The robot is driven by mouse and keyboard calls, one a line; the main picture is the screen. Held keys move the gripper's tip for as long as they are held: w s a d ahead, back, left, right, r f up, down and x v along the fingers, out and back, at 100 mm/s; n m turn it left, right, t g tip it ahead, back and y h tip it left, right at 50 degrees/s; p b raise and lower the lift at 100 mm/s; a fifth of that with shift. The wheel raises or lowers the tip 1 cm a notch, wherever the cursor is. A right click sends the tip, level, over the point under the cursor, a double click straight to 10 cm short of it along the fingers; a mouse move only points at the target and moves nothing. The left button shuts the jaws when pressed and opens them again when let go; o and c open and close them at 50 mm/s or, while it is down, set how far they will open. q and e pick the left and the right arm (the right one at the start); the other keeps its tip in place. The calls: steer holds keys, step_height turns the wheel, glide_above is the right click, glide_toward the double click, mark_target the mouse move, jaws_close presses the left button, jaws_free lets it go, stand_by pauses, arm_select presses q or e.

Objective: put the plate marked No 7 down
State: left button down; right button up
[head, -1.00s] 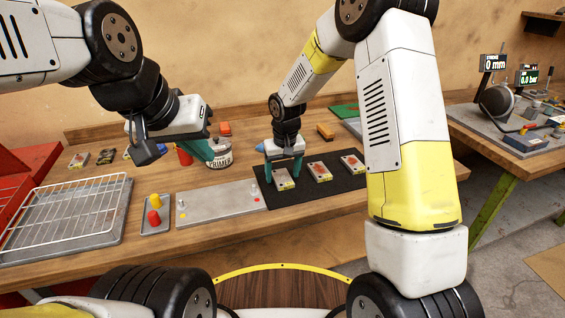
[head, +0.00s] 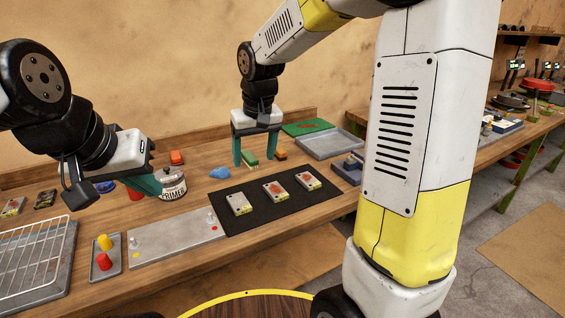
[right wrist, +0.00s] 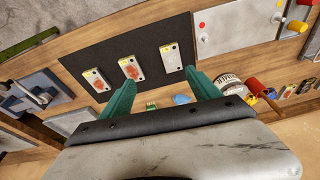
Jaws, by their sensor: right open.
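My right gripper (head: 256,160) is open and empty, raised behind the mat. Its two green fingers (right wrist: 160,88) show with nothing between them. My left gripper (head: 150,187) is beside the primer can; its opening is unclear.
A primer can (head: 172,186) and a blue rag (head: 219,172) stand behind a metal plate with pegs (head: 175,238). A small tray (head: 107,272) with red and yellow pieces and a wire rack (head: 35,260) lie left. A grey tray (head: 330,145) is at the back right.

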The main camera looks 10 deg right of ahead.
steer(key=s+d+r+m+t, duration=0.1)
steer(key=s+d+r, duration=0.2)
steer(key=s, duration=0.7)
steer(key=s+d+r+m+t+y, duration=0.1)
steer(key=s+d+r+t, duration=0.1)
steer(key=s+d, duration=0.4)
steer(key=shift+s+r+t, duration=0.3)
steer(key=shift+s+r, duration=0.55)
steer(key=shift+s, duration=1.1)
